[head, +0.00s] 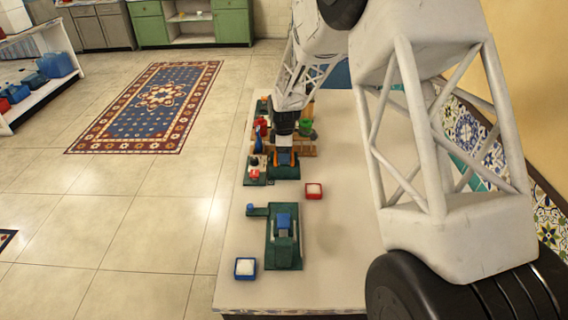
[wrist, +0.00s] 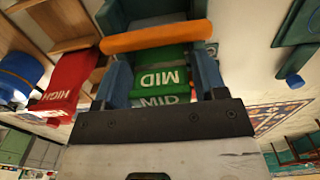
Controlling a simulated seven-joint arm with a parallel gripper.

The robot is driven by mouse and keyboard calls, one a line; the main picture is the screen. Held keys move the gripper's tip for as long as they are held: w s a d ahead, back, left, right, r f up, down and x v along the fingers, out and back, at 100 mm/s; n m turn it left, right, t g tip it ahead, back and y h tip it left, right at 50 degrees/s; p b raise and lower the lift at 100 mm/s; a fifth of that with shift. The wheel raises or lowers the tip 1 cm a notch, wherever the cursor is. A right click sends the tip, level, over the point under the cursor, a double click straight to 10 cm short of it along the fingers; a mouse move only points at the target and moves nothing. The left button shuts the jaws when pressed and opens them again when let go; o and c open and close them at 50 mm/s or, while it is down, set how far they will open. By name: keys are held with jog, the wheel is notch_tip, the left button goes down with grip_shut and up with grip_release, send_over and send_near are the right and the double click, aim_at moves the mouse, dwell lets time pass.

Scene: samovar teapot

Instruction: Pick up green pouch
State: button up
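The green pouch (wrist: 160,57) is marked MID and lies between the two blue fingers of my gripper (wrist: 165,72) in the wrist view. The fingers are wide apart, one on each side of it; whether they touch its sides is hard to see. An orange bar (wrist: 155,37) crosses in front of the fingertips. In the head view my gripper (head: 284,147) points down over the row of items on the table.
A red pouch (wrist: 68,82) marked HIGH and a blue rounded object (wrist: 20,74) lie left in the wrist view. On the table (head: 335,255), a dark green device (head: 284,248), a blue tray (head: 245,276) and a red tray (head: 313,197) stand nearer. The table's right side is clear.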

jog(key=c, duration=0.7)
jog(key=shift+r, duration=5)
jog(key=shift+w, duration=0.1)
jog(key=w+d, duration=0.3)
jog(key=w+d+f, duration=0.1)
jog(key=w+d, duration=0.2)
jog(key=w, duration=0.1)
jog(key=w+d+f, duration=0.1)
jog(key=w+d, duration=0.2)
jog(key=w, duration=0.1)
jog(key=shift+w+f, duration=0.2)
